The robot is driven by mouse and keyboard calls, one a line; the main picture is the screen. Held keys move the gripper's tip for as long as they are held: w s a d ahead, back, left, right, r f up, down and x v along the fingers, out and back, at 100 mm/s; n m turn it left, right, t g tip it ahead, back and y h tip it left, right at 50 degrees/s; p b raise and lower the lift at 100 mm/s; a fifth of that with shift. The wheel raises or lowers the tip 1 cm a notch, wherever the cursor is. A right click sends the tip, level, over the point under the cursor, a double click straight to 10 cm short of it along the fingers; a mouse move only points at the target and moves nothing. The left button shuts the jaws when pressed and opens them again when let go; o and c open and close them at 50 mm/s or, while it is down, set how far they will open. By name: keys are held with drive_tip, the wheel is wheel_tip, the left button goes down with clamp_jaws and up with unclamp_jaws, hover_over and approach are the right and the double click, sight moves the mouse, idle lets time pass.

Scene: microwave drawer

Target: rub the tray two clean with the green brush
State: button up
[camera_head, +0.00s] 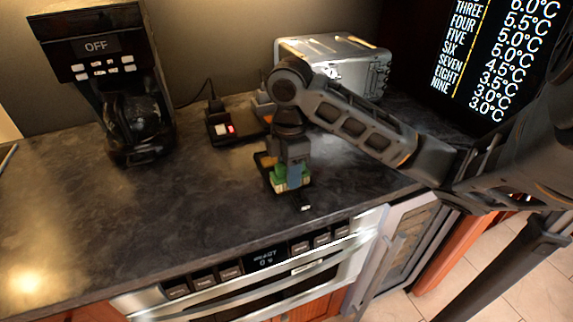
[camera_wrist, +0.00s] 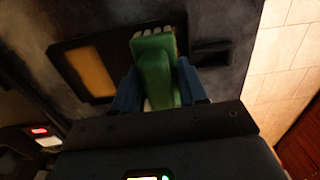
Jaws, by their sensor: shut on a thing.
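The green brush (camera_head: 278,182) is in my gripper (camera_head: 286,175), low over the counter near its front edge. In the wrist view the brush (camera_wrist: 155,72) sits between the two blue fingers of my gripper (camera_wrist: 158,85), with pale bristles at its far end. A dark-rimmed tray (camera_wrist: 66,55) with an orange-yellow inside lies beneath and to the left of the brush. In the head view this tray (camera_head: 260,160) is mostly hidden behind my gripper. I cannot tell whether the bristles touch it. No number on it is readable.
A black coffee maker (camera_head: 137,110) stands at the back left. A black box with a lit red switch (camera_head: 222,128) lies behind the tray. A silver toaster (camera_head: 345,62) stands at the back. The counter's left part (camera_head: 90,215) is clear; an appliance front (camera_head: 265,262) lies below its edge.

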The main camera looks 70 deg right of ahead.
sight(275, 161)
drive_tip(key=shift+f, duration=0.15)
drive_tip(key=shift+w+d, duration=0.95)
drive_tip(key=shift+d, duration=0.05)
drive_tip(key=shift+w+d+r, duration=0.15)
drive_tip(key=shift+w+d, duration=0.4)
drive_tip(key=shift+d, duration=0.05)
drive_tip(key=shift+w+d+r, duration=0.15)
drive_tip(key=shift+w+d, duration=0.35)
drive_tip(key=shift+d, duration=0.05)
drive_tip(key=shift+w+d+f, duration=0.15)
drive_tip(key=shift+w+d, duration=0.8)
drive_tip(key=shift+d, duration=0.15)
drive_tip(key=shift+a, duration=0.1)
